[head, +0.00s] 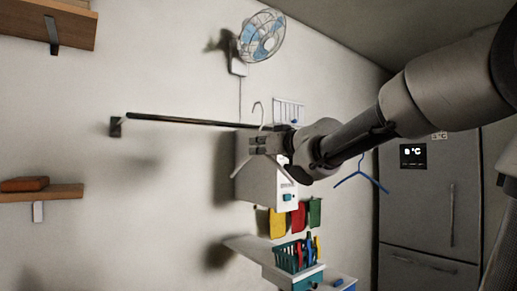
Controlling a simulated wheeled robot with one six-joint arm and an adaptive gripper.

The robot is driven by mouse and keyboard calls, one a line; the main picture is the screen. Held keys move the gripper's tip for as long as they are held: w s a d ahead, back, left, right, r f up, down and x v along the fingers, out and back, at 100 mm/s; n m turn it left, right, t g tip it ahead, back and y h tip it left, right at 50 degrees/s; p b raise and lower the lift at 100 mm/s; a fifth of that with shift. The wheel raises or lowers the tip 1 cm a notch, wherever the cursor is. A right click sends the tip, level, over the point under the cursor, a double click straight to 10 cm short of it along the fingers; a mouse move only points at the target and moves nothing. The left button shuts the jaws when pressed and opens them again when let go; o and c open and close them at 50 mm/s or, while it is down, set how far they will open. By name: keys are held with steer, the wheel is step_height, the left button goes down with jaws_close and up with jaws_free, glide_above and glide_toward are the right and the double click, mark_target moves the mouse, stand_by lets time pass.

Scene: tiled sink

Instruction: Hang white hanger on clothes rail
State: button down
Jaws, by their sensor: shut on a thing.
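The white hanger (261,108) is in my gripper (256,145) near the middle of the head view. Its hook stands up above the jaws, and part of one sloping arm shows just left of them. The rest of the hanger is hidden by the gripper or blends with the white box behind. The dark clothes rail (190,121) runs from a wall bracket at left towards the gripper. The hook crosses the rail's line in the picture; I cannot tell whether they touch. My gripper is shut on the hanger.
A blue hanger (362,179) shows below my arm, its upper part hidden. A white box (285,190) is behind the gripper. A wall fan (262,36) is above. Wooden shelves (50,192) are at left, a basket (291,256) below, and a grey fridge (430,215) at right.

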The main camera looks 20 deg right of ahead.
steer(key=f+x, duration=0.2)
steer(key=x, duration=1.3)
steer(key=shift+w+f, duration=0.25)
steer(key=shift+f, duration=0.1)
stand_by(0.4)
steer(key=c, duration=1.5)
jaws_free()
